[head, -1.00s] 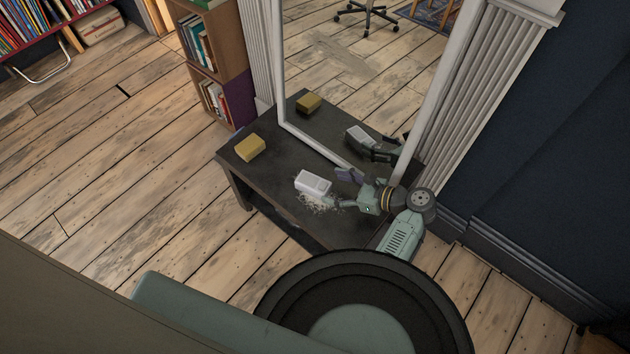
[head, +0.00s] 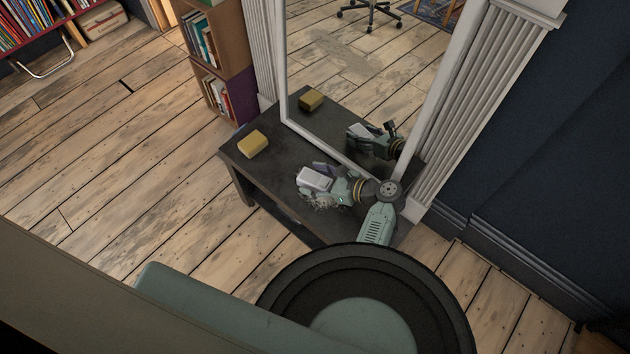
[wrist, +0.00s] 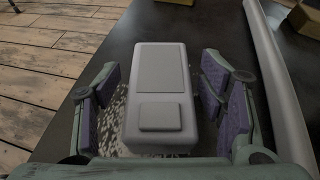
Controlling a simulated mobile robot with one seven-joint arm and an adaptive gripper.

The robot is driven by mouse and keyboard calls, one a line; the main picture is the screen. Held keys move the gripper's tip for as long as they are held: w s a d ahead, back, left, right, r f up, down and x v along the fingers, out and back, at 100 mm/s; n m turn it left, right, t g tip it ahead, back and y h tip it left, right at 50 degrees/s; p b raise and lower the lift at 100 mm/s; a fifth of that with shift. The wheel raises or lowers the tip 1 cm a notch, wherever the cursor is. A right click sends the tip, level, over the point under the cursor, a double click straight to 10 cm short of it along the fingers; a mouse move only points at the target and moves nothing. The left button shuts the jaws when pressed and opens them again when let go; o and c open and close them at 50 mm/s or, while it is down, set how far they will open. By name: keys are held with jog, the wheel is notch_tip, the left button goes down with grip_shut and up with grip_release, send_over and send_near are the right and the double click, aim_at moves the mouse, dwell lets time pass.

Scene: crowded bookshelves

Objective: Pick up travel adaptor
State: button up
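The travel adaptor (head: 315,178) is a white-grey rounded block on the dark low table (head: 262,180) in front of the mirror. In the wrist view the adaptor (wrist: 161,85) lies lengthwise between the purple-padded fingers of my gripper (wrist: 160,105). In the head view my gripper (head: 325,185) reaches in from the right around the adaptor's near end. The fingers stand open, one on each side, with a narrow gap to the adaptor visible on both sides. A grey speckled patch (head: 322,202) shows on the table under and beside the adaptor.
A yellow block (head: 253,144) sits at the table's left end. The tall mirror (head: 284,100) with a pale frame stands at the table's back edge, close to my arm, and reflects the scene. A bookcase (head: 222,65) stands behind left. The table between block and adaptor is clear.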

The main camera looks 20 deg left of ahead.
jog(key=c, duration=1.2)
jog(key=shift+o, duration=0.2)
